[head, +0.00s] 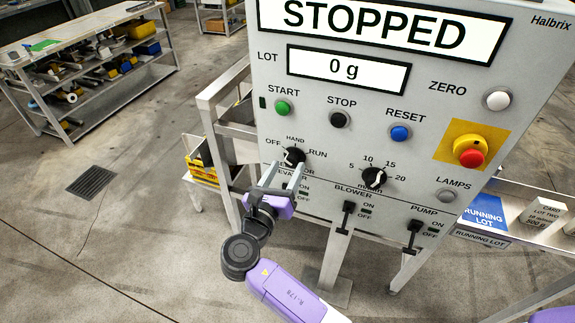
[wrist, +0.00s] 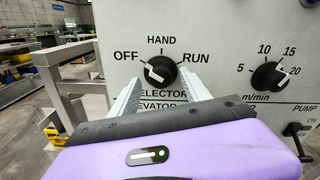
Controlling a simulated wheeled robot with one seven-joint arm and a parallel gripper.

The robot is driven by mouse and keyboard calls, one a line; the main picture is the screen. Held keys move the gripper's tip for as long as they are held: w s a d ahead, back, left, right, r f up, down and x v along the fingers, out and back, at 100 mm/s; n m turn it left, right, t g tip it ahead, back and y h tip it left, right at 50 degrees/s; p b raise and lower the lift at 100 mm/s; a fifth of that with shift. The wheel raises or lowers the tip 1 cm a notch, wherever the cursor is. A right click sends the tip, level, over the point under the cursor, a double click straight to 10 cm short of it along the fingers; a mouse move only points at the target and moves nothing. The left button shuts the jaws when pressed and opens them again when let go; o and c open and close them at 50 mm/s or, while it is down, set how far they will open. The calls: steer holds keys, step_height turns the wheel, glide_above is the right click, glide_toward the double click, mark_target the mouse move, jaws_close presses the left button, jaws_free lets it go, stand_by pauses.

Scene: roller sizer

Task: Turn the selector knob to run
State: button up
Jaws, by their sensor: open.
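The selector knob (wrist: 161,68) is a round black knob with a white pointer, on the grey panel, with OFF at its left, HAND above and RUN at its right. Its white pointer appears to lie toward the OFF side. In the head view the knob (head: 293,156) is partly covered by my gripper. My gripper (wrist: 160,82) is open, one grey finger at the lower left of the knob and one at the lower right. It also shows in the head view (head: 286,168). I cannot tell whether the fingertips touch the knob or panel.
A speed knob (head: 374,178) sits right of the selector. Below are the blower switch (head: 346,216) and pump switch (head: 413,236). The start button (head: 283,108) and red emergency stop (head: 470,156) are higher up. The display (head: 385,28) reads STOPPED.

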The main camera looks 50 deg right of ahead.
steer(key=shift+x, duration=0.8)
jaws_close()
